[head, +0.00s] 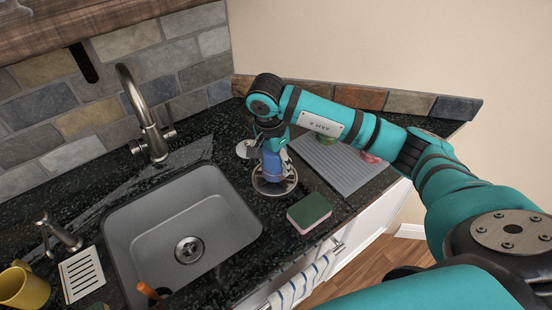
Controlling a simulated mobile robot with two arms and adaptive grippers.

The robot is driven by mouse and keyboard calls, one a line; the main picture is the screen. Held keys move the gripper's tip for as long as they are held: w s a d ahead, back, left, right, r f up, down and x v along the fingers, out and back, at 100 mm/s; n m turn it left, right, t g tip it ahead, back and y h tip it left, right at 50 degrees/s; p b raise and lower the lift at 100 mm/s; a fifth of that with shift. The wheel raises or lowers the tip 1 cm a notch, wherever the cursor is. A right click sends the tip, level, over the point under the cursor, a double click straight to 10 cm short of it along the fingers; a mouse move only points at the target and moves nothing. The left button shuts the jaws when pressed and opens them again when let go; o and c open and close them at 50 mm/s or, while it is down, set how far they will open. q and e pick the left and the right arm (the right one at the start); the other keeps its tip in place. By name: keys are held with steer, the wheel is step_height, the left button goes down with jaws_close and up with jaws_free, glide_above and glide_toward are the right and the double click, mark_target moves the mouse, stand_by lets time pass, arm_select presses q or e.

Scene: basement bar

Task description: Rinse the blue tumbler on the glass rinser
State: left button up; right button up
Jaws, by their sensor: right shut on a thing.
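The blue tumbler (273,167) is at the counter to the right of the sink. My right gripper (274,146) comes down from above and is shut on it. The tumbler is right over the round metal glass rinser (262,186), whose rim shows around its lower end. I cannot tell whether the tumbler touches the rinser or hangs just above it. The gripper and wrist hide the tumbler's upper part. My left gripper is not in view.
A grey sink (128,232) with a tall faucet (146,112) is to the left. A green-topped sponge (309,211) lies in front of the rinser. A ridged grey mat (335,168) is behind right. A yellow mug (24,288) stands at the far left.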

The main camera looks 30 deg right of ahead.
steer(key=shift+s+f+b, duration=0.1)
steer(key=shift+f+b, duration=0.5)
steer(key=shift+f, duration=0.25)
stand_by(2.2)
steer(key=shift+r, duration=0.1)
steer(key=shift+r+p, duration=1.75)
steer(key=shift+r, duration=1.8)
steer(key=shift+f, duration=0.1)
